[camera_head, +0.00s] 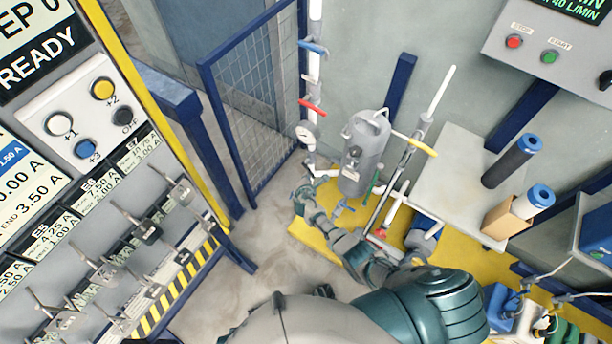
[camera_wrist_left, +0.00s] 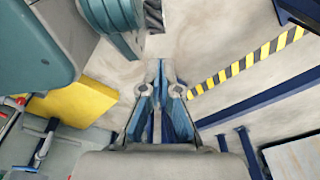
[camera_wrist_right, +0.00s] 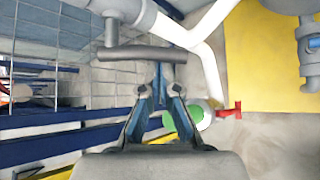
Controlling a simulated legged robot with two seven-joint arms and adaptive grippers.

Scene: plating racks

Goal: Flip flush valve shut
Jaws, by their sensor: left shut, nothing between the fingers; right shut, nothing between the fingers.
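Several lever valves sit on the pipework; no label tells which is the flush valve. In the head view I see a blue lever (camera_head: 313,47), a red lever (camera_head: 312,107), a yellow lever (camera_head: 422,147) and a low blue lever (camera_head: 343,207). My right gripper (camera_head: 304,188) is low beside the white pipe, left of the grey tank (camera_head: 364,150). In the right wrist view my right gripper (camera_wrist_right: 162,82) is shut and empty, close to a grey bar (camera_wrist_right: 140,54); contact is unclear. My left gripper (camera_wrist_left: 161,75) is shut and empty above the floor.
A blue mesh fence (camera_head: 250,85) stands left of the pipework. A control cabinet with a striped edge (camera_head: 180,285) fills the left. A grey table (camera_head: 455,185) with filter cartridges stands right. A green-and-red piece (camera_wrist_right: 200,115) is right of the right fingers.

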